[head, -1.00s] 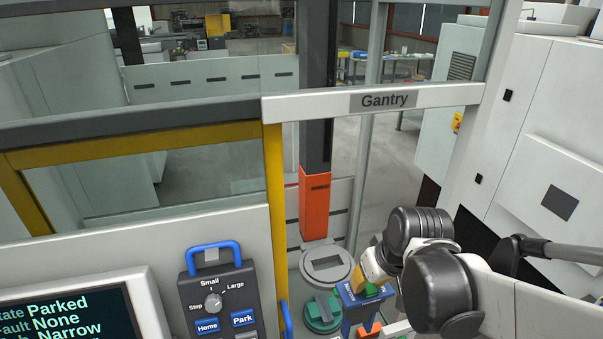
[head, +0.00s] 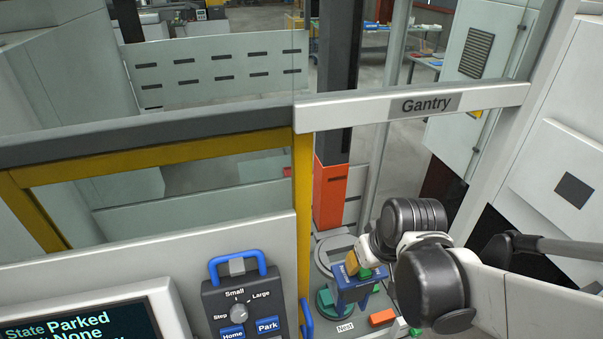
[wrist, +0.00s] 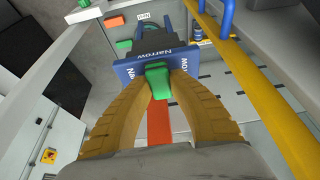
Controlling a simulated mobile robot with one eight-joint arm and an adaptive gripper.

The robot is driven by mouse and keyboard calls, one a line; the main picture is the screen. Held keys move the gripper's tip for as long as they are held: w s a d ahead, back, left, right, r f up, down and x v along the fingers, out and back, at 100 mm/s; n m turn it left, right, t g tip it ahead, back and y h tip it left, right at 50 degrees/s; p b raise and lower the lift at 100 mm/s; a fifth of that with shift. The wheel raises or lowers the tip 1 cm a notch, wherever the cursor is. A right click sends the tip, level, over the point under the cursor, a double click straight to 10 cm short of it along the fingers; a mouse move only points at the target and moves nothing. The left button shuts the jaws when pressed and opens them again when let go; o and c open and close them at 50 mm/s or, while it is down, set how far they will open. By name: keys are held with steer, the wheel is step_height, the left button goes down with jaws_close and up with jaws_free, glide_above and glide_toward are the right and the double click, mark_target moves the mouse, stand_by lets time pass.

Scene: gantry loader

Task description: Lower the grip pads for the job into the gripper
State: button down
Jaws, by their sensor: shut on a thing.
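My gripper (wrist: 158,88) is shut on the green tab (wrist: 157,78) of the blue grip pads (wrist: 127,72), which bear the word Narrow. In the head view my gripper (head: 359,265) holds the blue pads (head: 350,289) in the air by the gantry's lower end. The gantry column ends in an orange section (head: 329,195), with a grey round plate (head: 327,247) below it in the picture. The pads partly cover the green round base behind them (head: 326,305). I cannot tell whether the pads touch anything beneath.
An orange block (head: 382,317) lies right of a Nest label (head: 345,327). The yellow guard frame (head: 302,215) and the Gantry crossbar (head: 410,103) border the opening. A control pendant (head: 240,300) and a screen reading Parked (head: 80,325) are at lower left.

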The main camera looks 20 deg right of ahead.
steer(key=w+d+b, duration=0.2)
steer(key=w, duration=0.7)
steer(key=w+d+b, duration=0.1)
steer(key=w+d, duration=0.2)
steer(key=w, duration=0.7)
steer(key=shift+d+b, duration=0.3)
steer(key=shift+b, duration=0.1)
steer(key=shift+s+f+b, duration=0.1)
steer(key=shift+f+b, duration=0.45)
steer(key=shift+b, duration=0.05)
stand_by(0.4)
step_height(320, 180, down, 8)
steer(key=b, duration=0.6)
steer(key=shift+r, duration=0.2)
stand_by(0.6)
steer(key=shift+f+b, duration=0.2)
steer(key=shift+b, duration=0.2)
steer(key=shift+f+b, duration=2.15)
steer(key=shift+f, duration=0.4)
steer(key=shift+f, duration=0.2)
steer(key=shift+f+b, duration=1.75)
steer(key=shift+f, duration=0.1)
